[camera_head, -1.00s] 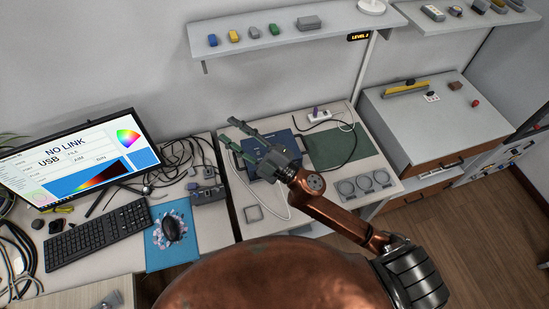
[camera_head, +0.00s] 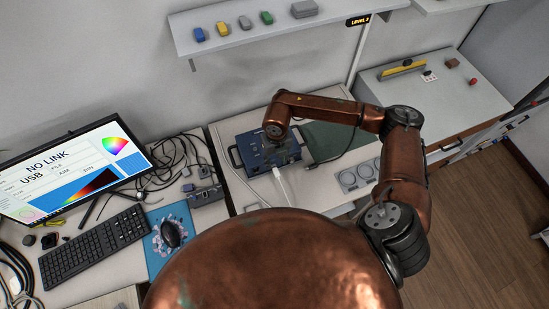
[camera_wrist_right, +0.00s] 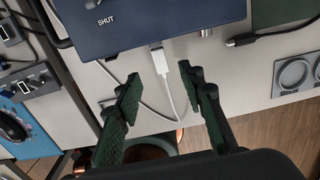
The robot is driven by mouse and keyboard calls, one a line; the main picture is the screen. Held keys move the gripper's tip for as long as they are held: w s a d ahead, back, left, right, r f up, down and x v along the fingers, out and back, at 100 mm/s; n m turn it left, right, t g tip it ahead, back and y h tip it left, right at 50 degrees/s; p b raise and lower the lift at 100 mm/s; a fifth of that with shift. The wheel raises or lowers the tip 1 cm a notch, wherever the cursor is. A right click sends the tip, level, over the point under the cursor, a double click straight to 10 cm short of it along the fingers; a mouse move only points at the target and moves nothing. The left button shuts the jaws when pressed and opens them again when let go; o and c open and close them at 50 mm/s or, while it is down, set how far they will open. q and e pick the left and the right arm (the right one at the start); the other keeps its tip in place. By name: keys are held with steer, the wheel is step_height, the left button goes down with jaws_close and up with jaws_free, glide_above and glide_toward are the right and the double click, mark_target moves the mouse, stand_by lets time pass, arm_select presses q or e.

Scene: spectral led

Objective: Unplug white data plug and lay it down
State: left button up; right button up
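The white data plug (camera_wrist_right: 157,58) sits in the front face of a blue box (camera_wrist_right: 150,25) marked SHUT. Its white cable runs away from the box and curves across the bench. The plug also shows small in the head view (camera_head: 277,173), at the front of the blue box (camera_head: 240,158). My right gripper (camera_wrist_right: 160,74) is open and empty, with its two green fingers on either side of the plug and cable, apart from both. In the head view my right gripper (camera_head: 286,153) points down over the box and is partly hidden by its wrist. My left gripper is not in view.
A black cable with a plug end (camera_wrist_right: 240,41) lies right of the white plug. A green mat (camera_head: 335,143) and a panel with round rings (camera_head: 356,176) are to the right. A monitor (camera_head: 75,165) reads NO LINK. Bare bench lies in front of the box.

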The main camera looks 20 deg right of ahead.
mark_target(276, 171)
steer(key=shift+f, duration=3.8)
jaws_close()
